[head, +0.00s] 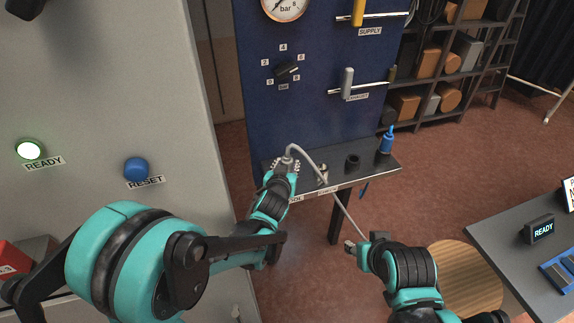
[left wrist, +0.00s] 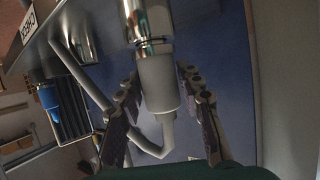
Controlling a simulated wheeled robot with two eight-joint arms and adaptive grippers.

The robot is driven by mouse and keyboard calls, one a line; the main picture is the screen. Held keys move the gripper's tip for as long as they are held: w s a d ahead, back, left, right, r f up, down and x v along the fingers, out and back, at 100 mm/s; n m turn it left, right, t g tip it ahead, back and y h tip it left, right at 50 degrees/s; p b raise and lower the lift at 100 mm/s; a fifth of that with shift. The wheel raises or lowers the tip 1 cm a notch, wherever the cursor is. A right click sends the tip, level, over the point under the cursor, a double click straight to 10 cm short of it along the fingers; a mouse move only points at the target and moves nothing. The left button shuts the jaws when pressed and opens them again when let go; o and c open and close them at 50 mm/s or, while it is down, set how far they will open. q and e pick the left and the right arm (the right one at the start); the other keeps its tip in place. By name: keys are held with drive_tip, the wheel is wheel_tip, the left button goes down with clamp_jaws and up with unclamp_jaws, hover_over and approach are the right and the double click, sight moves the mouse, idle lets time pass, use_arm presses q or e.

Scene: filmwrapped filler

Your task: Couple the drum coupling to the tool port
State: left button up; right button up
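In the left wrist view a grey cylindrical coupling body (left wrist: 160,82) has a hose bending away below it. In the head view my left gripper (head: 285,165) is at the left end of a narrow shelf (head: 375,178), and the grey hose (head: 312,160) arches from there. My right gripper (head: 352,246) is low and apart from the shelf, near the hose's lower end; its fingers are too small to read.
A blue panel (head: 330,110) with a gauge (head: 285,8), a knob (head: 286,72) and valve handles stands behind the shelf. A black ring (head: 352,162) and a blue fitting (head: 387,140) are on the shelf. A grey cabinet (head: 100,80) fills the left; a table (head: 500,225) is at right.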

use_arm(q)
drive_tip(key=shift+o, duration=1.1)
drive_tip(key=v, duration=1.2)
drive_tip(key=shift+f, duration=0.1)
